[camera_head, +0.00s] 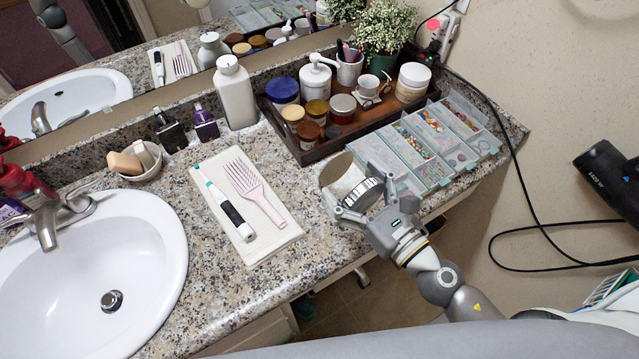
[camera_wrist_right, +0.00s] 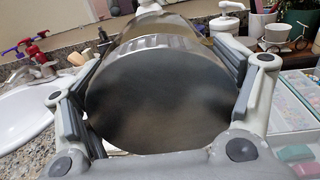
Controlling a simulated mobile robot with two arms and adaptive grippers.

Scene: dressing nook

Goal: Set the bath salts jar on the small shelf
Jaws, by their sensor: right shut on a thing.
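In the right wrist view the jar's broad dark round end (camera_wrist_right: 160,100) fills the middle, with a grey finger on each side. My right gripper is shut on it. No label can be read, and whether its underside touches the counter cannot be told. A low dark wooden shelf or tray (camera_head: 308,157) at the back of the counter holds several jars and bottles. My left gripper is not in view.
The clear bead organizer (camera_head: 432,150) borders the jar on the right. The sink (camera_head: 90,270) is far left. A black cable (camera_head: 520,190) hangs at right.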

